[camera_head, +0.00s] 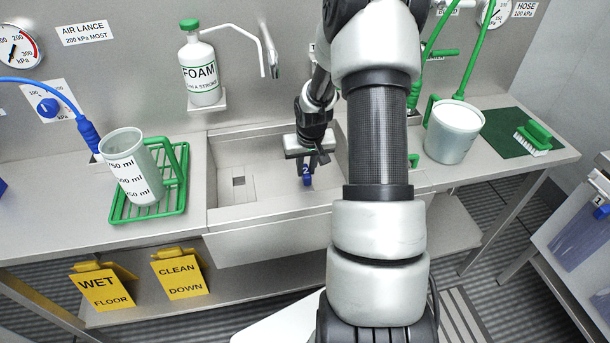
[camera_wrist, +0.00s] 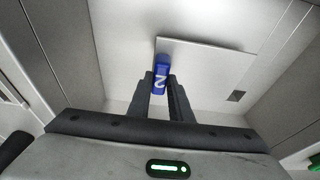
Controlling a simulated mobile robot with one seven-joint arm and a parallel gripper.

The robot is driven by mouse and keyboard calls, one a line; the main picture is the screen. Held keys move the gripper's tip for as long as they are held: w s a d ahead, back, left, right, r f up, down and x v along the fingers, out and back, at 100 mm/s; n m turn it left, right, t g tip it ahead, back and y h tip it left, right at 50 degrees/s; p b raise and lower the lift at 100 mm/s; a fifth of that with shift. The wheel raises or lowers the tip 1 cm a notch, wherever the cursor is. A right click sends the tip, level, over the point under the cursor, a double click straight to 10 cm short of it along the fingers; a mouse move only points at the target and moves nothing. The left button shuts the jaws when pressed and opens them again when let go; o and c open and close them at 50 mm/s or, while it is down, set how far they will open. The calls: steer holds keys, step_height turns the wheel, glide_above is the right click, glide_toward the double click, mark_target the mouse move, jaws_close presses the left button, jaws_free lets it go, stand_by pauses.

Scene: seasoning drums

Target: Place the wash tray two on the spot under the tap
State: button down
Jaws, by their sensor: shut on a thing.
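My gripper (camera_head: 306,158) reaches down into the sink basin (camera_head: 225,195). It is shut on the blue handle of wash tray two (camera_head: 307,181), marked with a white 2. In the wrist view the blue handle (camera_wrist: 161,75) sits between my two dark fingers (camera_wrist: 165,95). A flat pale grey surface (camera_wrist: 205,70) lies around the handle; I cannot tell how much of it is tray and how much is sink floor. My arm hides the right part of the sink.
A measuring jug (camera_head: 132,170) stands on a green rack (camera_head: 172,203) left of the sink. A foam bottle (camera_head: 199,72) is on the wall behind. A white bucket (camera_head: 453,130) and a green brush (camera_head: 533,138) are on the right. A square drain (camera_head: 238,180) shows in the sink.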

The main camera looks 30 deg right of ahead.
steer(key=shift+s+x, duration=0.1)
steer(key=shift+x, duration=0.55)
steer(key=shift+s+x, duration=0.15)
steer(key=shift+x, duration=0.5)
steer(key=shift+a, duration=0.1)
steer(key=shift+f, duration=0.2)
steer(key=c, duration=1.6)
jaws_free()
steer(key=shift+s+r, duration=0.15)
steer(key=shift+r, duration=0.4)
steer(key=p+v, duration=0.1)
steer(key=v, duration=1)
steer(key=shift+r+p, duration=0.1)
steer(key=shift+p, duration=0.25)
